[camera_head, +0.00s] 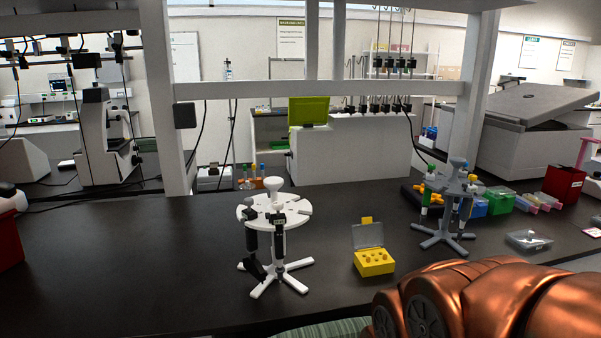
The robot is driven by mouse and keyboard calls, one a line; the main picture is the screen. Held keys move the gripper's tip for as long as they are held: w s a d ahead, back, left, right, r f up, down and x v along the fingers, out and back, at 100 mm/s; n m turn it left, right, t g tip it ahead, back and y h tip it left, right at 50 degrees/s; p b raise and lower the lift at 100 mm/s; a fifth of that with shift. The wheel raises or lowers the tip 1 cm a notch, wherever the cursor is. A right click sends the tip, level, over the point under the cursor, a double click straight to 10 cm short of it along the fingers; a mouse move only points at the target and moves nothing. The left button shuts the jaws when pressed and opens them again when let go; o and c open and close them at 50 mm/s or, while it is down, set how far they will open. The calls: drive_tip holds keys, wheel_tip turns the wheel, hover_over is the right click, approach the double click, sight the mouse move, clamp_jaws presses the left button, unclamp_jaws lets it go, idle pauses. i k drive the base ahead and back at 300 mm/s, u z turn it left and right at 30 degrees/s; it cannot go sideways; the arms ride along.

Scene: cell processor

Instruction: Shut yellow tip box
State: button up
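The yellow tip box (374,262) stands on the dark bench right of the middle in the head view. Its clear lid (367,236) is raised, standing up at the back, with a yellow tab on its top edge. Several yellow tips or wells show in the box's top face. My copper-coloured arm fills the lower right corner, in front of and to the right of the box. My gripper is not in view.
A white pipette stand (273,212) with dark pipettes is left of the box. A grey pipette stand (443,239) is close on its right. Blue and green boxes (500,201), a clear box (529,240) and a dark red box (564,183) are farther right.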

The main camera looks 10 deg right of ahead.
sight(366, 220)
drive_tip(key=z, duration=0.05)
drive_tip(key=k, duration=0.5)
drive_tip(key=z, duration=2.25)
drive_tip(key=i, duration=1.85)
drive_tip(key=u, duration=2.25)
